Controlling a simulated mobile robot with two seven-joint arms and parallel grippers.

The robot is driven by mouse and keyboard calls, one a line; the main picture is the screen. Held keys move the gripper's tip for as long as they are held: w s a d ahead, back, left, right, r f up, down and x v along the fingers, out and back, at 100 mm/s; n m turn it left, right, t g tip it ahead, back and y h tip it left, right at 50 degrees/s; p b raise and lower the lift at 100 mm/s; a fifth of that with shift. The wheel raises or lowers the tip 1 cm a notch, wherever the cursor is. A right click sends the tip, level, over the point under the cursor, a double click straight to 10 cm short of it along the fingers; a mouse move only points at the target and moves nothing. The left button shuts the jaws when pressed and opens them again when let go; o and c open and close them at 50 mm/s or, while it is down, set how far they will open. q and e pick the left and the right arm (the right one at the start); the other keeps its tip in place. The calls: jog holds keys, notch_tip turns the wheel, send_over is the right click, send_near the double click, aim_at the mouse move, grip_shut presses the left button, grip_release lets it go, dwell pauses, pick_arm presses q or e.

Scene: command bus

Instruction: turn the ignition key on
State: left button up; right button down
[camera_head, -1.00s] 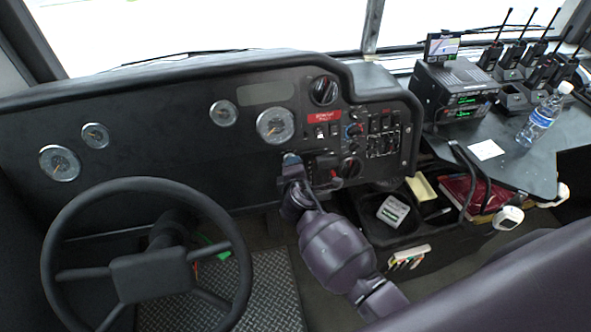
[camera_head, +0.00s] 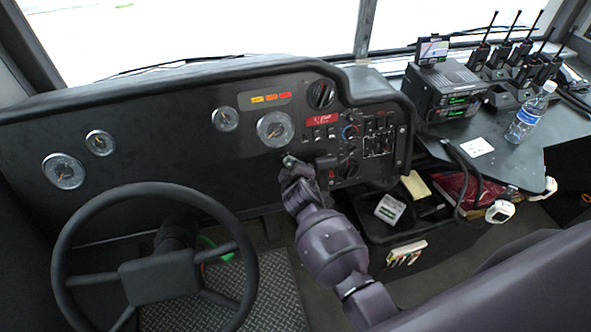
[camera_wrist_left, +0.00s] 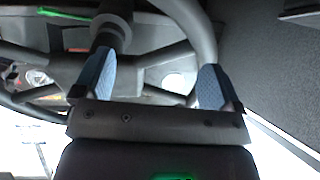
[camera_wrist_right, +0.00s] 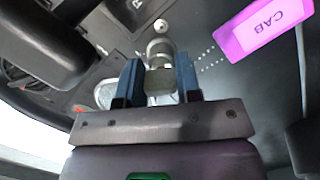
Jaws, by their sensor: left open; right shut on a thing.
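The ignition key (camera_wrist_right: 160,88), a small metal piece, sits between the fingers of my right gripper (camera_wrist_right: 157,75) in the right wrist view, in front of a round metal ignition switch (camera_wrist_right: 160,50). In the head view my right gripper (camera_head: 289,162) is at the dashboard (camera_head: 190,135), just below the round gauge, and it hides the key there. The right gripper is shut on the key. My left gripper (camera_wrist_left: 155,85) is open and empty in the left wrist view, with the steering wheel beyond it; it is outside the head view.
The steering wheel (camera_head: 155,260) stands left of my right arm. Yellow, orange and red warning lights (camera_head: 271,98) glow on the dashboard. A magenta CAB tag (camera_wrist_right: 264,27) shows beside the switch. A radio (camera_head: 447,90) and a water bottle (camera_head: 525,122) stand on the right console.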

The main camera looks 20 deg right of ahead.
pick_arm(q)
jog(key=shift+w+r, duration=0.35)
jog(key=shift+r, duration=0.1)
pick_arm(e)
jog(key=shift+m, duration=0.5)
pick_arm(q)
jog(key=shift+w, duration=0.1)
pick_arm(e)
jog(key=c, duration=0.8)
grip_release()
jog(key=shift+s+r, duration=0.1)
jog(key=shift+s, duration=0.05)
jog(key=shift+s+a+r, duration=0.1)
jog(key=shift+s, duration=0.15)
pick_arm(q)
jog(key=r+p, duration=0.2)
jog(key=shift+w+r, duration=0.3)
jog(key=shift+r, duration=0.1)
pick_arm(e)
jog(key=v, duration=1)
pick_arm(q)
jog(key=shift+s+f, duration=0.1)
jog(key=shift+s, duration=0.05)
